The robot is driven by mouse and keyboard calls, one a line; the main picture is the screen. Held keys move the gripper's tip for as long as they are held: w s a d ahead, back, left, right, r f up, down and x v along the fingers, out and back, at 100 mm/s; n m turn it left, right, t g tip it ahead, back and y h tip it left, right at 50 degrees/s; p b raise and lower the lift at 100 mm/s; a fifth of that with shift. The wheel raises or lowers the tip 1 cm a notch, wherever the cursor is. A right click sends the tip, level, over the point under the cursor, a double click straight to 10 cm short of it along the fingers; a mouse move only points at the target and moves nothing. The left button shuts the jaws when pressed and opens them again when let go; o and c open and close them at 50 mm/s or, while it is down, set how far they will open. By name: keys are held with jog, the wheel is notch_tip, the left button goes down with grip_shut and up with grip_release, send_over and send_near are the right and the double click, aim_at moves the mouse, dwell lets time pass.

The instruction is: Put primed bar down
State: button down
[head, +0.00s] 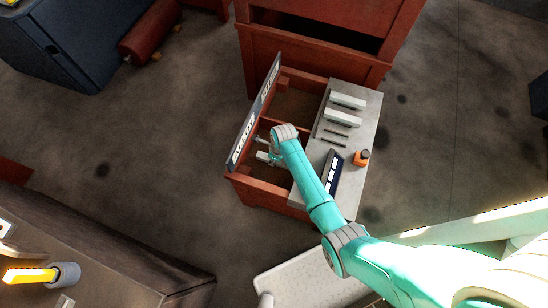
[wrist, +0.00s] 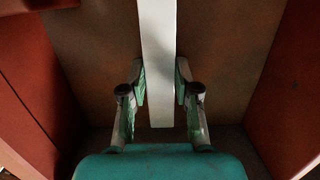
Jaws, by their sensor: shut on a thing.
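The primed bar (wrist: 158,50) is a long, pale, flat-sided bar. In the wrist view it runs from the top edge down between my fingers, its near end square. My gripper (wrist: 160,82) is shut on it, one finger against each side. In the head view my gripper (head: 263,149) is over the open left part of a red wooden stand (head: 266,193), just right of a tilted lettered plate (head: 253,115). Only a small pale piece shows by the fingers there; most of the bar is hidden.
A grey slab (head: 367,118) on the stand's right bears pale bars (head: 343,119), thin dark strips (head: 335,132), a dark blue tray (head: 327,180) and an orange item (head: 361,158). A red cabinet (head: 300,65) stands behind. Red walls flank my gripper in the wrist view.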

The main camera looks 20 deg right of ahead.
jog(key=shift+f, duration=0.1)
jog(key=c, duration=0.8)
grip_release()
jog(key=shift+c, duration=0.2)
notch_tip(320, 180, up, 12)
jog(key=s+d, duration=0.1)
jog(key=shift+s+d, duration=0.15)
